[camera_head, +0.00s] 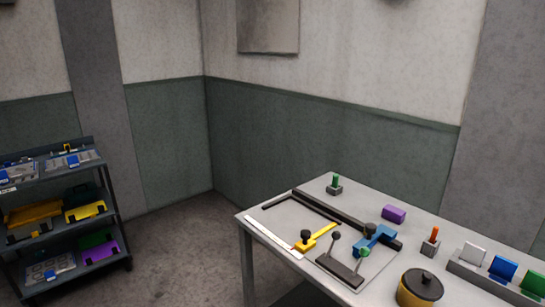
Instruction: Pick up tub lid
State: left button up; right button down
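A round yellow tub (418,293) stands near the front edge of the table. Its dark lid (422,283) with a small knob on top sits on the tub. The bottom of the tub is close to the lower edge of the view. Neither of my grippers shows in the head view.
The grey table (385,283) also holds a blue clamp-like piece (376,240), a yellow piece with a black knob (317,238), a purple block (394,214), pegs on small blocks and a rack of coloured plates (503,268). A loaded shelf cart (60,222) stands at left, with open floor (185,249) between.

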aim_at(421, 282)
jog(key=i+j+z, duration=0.1)
jog(key=i+z, duration=0.25)
jog(key=i+j+z, duration=0.1)
jog(key=z, duration=0.3)
jog(key=i+j+z, duration=0.2)
jog(key=z, duration=0.15)
